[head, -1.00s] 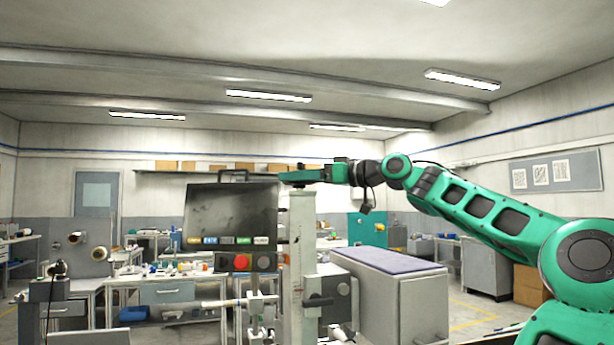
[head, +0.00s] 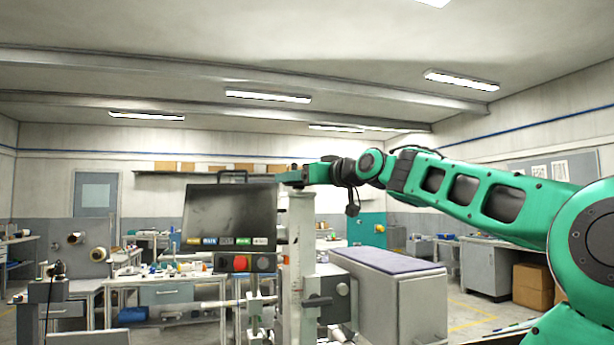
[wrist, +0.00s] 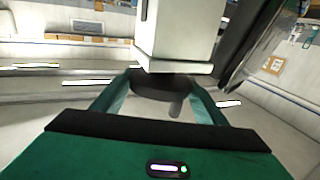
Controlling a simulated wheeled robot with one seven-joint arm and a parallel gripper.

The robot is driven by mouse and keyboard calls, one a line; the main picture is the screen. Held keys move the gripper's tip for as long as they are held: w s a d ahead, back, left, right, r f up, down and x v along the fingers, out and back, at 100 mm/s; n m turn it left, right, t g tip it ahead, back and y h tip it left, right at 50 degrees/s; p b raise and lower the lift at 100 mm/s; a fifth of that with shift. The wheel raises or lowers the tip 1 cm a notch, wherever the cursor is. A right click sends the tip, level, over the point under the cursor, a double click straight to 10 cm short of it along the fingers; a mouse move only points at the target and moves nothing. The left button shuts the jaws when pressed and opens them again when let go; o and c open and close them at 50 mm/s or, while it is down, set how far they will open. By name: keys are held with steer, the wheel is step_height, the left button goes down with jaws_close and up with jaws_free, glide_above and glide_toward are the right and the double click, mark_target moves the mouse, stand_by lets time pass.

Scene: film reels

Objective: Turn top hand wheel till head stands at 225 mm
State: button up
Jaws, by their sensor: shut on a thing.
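The top hand wheel (wrist: 160,86) is a dark disc at the top of the white column; a short grey handle (wrist: 175,108) sticks out from it in the wrist view. My gripper (wrist: 163,90) is shut on the hand wheel, one green finger on each side of its rim. In the head view my gripper (head: 297,177) is at the top of the upright white column (head: 302,235), where the wheel is mostly hidden. A narrow scale strip runs down the column, but its marks are too small to read. The head's height cannot be told.
A dark monitor (head: 231,214) with a button panel and red button (head: 240,263) stands just left of the column. A grey cabinet with a purple top (head: 385,262) stands to the right. Workbenches (head: 165,291) are behind at left. Space above the column is open.

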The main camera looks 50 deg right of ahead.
steer(key=shift+s+d+m+g+h, duration=0.1)
steer(key=shift+m+g+h, duration=0.4)
steer(key=shift+m+h, duration=0.7)
steer(key=shift+d+m+g+h, duration=0.1)
steer(key=shift+m+g+h, duration=0.5)
steer(key=shift+h, duration=1)
steer(key=shift+m+h, duration=0.4)
steer(key=o, duration=1.1)
steer(key=shift+d, duration=0.2)
steer(key=shift+c, duration=0.2)
steer(key=shift+a, duration=0.2)
steer(key=shift+a+n+y, duration=0.1)
steer(key=shift+n+y, duration=0.2)
steer(key=shift+y, duration=0.1)
steer(key=shift+n+t+y, duration=1)
steer(key=shift+n+y, duration=0.5)
steer(key=shift+y, duration=0.9)
steer(key=shift+w, duration=0.2)
